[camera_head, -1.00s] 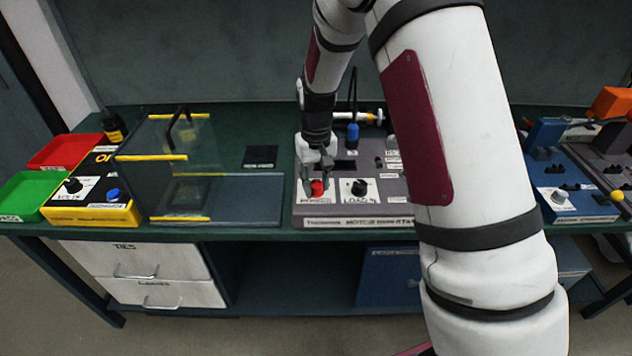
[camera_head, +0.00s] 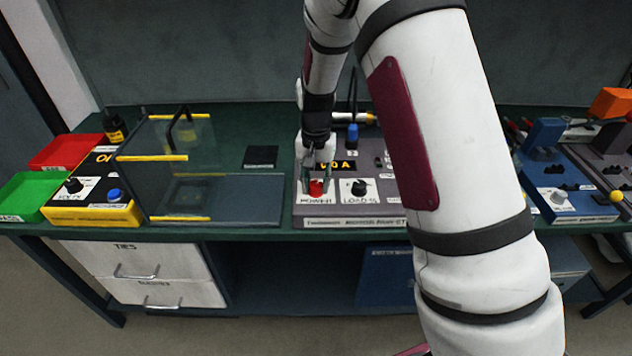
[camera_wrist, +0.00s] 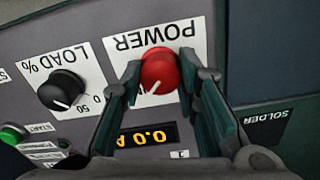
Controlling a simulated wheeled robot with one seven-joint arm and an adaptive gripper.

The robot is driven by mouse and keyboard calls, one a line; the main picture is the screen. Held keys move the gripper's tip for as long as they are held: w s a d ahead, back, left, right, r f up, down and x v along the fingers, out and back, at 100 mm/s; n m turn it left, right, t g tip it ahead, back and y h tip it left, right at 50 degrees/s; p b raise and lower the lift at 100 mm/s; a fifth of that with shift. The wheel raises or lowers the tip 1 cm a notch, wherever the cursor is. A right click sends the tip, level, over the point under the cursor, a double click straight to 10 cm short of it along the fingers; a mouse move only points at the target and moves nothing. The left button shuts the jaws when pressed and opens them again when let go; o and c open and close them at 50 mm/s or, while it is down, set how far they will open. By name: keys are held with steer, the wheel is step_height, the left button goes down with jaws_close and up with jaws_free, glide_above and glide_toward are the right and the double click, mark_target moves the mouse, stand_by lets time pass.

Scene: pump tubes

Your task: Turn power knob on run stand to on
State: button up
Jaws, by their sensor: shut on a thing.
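The run stand (camera_head: 345,209) is a grey panel on the bench. Its red power knob (camera_head: 316,189) sits at the front left on a white POWER label; it also shows in the wrist view (camera_wrist: 159,72). The knob's white pointer line points down and slightly left in the wrist view. My gripper (camera_head: 315,181) comes from above and is shut on the red knob, one finger on each side (camera_wrist: 160,66). The stand's display (camera_wrist: 147,135) is lit and reads 0.0 A. The fingers partly cover the label's on/off marks.
A black LOAD % knob (camera_wrist: 62,90) is close beside the power knob, with a green START button (camera_wrist: 12,133) near it. A clear-walled guard box (camera_head: 180,180) stands left of the run stand. My arm hides the stand's right part.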

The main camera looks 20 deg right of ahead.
mark_target(316, 184)
steer(key=o, duration=1.2)
steer(key=shift+r, duration=0.1)
step_height(316, 184, up, 12)
steer(key=shift+f, duration=0.1)
steer(key=s+r+n+t, duration=0.2)
steer(key=s+r+n, duration=0.1)
steer(key=s+r, duration=1.1)
steer(key=s+n, duration=0.1)
steer(key=s, duration=0.5)
steer(key=s+n+t, duration=0.1)
steer(key=s, duration=0.5)
steer(key=s+n+t+p, duration=0.1)
steer(key=s, duration=0.5)
steer(key=shift+s+f, duration=0.2)
steer(key=shift+f, duration=0.05)
